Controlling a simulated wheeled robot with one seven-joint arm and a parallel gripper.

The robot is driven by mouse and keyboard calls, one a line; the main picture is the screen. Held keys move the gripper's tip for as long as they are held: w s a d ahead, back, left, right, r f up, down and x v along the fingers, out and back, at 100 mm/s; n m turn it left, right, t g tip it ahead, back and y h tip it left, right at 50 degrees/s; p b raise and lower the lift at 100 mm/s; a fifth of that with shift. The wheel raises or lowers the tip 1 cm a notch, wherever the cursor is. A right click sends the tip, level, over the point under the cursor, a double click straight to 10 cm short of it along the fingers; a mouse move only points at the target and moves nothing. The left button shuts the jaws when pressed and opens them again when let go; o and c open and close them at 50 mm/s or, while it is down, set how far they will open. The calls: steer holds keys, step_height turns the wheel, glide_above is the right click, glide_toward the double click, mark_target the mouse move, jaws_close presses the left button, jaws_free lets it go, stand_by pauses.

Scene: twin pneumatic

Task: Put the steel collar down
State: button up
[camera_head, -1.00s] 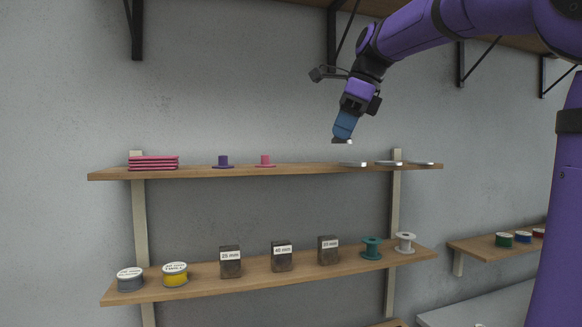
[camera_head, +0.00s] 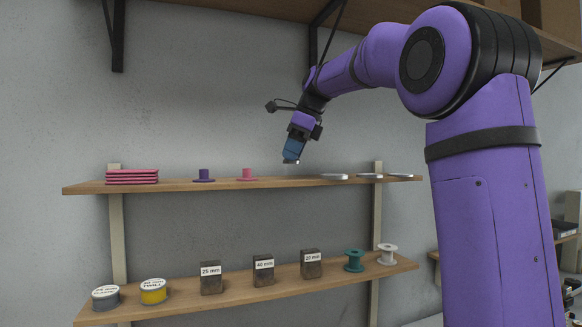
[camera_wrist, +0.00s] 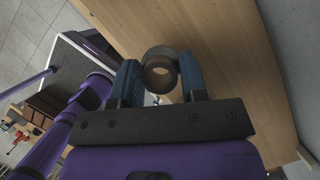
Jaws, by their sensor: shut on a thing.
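My gripper (camera_head: 291,160) is above the upper wooden shelf (camera_head: 222,185), over the gap between the pink flanged piece (camera_head: 247,175) and the pale discs. In the wrist view the steel collar (camera_wrist: 160,69) is a grey ring held between the two blue fingers, with the hole facing the camera. My gripper (camera_wrist: 160,82) is shut on it. In the head view only a small light edge of the collar (camera_head: 290,162) shows under the fingertips, clear of the shelf board. The wrist view shows bare wood beyond the collar.
The upper shelf holds a pink stack (camera_head: 132,177), a purple flanged piece (camera_head: 204,176) and flat pale discs (camera_head: 334,177). The lower shelf (camera_head: 240,292) carries labelled spools, dark labelled blocks (camera_head: 263,270) and a teal spool (camera_head: 354,260). A higher shelf is overhead.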

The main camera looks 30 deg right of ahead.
mark_target(291, 179)
steer(key=shift+w+d, duration=0.1)
steer(key=shift+w, duration=0.55)
steer(key=shift+f, duration=1.8)
steer(key=shift+f, duration=0.1)
steer(key=o, duration=1.1)
steer(key=shift+o, duration=0.2)
